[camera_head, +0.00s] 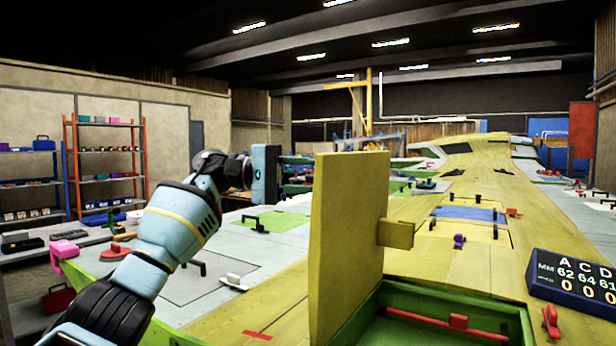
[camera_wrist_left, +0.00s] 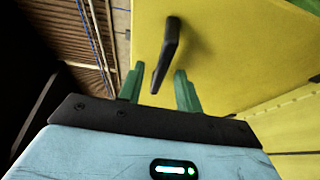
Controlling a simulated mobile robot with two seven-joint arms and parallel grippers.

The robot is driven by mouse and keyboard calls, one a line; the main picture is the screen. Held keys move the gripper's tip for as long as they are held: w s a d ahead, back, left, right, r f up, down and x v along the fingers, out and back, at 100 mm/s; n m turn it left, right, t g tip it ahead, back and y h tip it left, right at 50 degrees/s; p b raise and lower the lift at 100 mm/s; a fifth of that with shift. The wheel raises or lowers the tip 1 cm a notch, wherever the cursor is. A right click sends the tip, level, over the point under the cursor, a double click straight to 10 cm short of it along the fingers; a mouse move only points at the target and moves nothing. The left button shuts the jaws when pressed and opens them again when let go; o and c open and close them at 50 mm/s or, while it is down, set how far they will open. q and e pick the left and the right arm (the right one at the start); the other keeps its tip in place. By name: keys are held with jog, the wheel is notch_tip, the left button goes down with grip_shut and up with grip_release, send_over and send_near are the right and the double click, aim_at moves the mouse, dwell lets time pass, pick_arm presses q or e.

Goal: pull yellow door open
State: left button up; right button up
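The yellow door (camera_head: 346,215) stands raised, about upright, at the left edge of an open green-framed compartment (camera_head: 519,322) in the yellow wing. In the left wrist view the door (camera_wrist_left: 235,60) fills the upper right, with a black bar handle (camera_wrist_left: 171,45) on its face. In the head view that handle is hidden behind the door. My left gripper (camera_head: 297,174) is left of the door, partly hidden by it. In the left wrist view its green fingers (camera_wrist_left: 159,72) are apart, with the handle's lower end between them. I cannot tell whether they touch it. My right gripper is not in view.
A red-handled bar (camera_head: 457,322) lies in the compartment. A dark display box (camera_head: 572,284) and a red clamp (camera_head: 551,322) are at the right. A white-handled tool (camera_head: 233,282) and a black handle (camera_head: 253,221) are on the panels left of the door.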

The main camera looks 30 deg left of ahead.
pick_arm(q)
jog(key=b+v, duration=0.1)
jog(key=v, duration=0.7)
jog(key=shift+d, duration=0.1)
dwell(0.6)
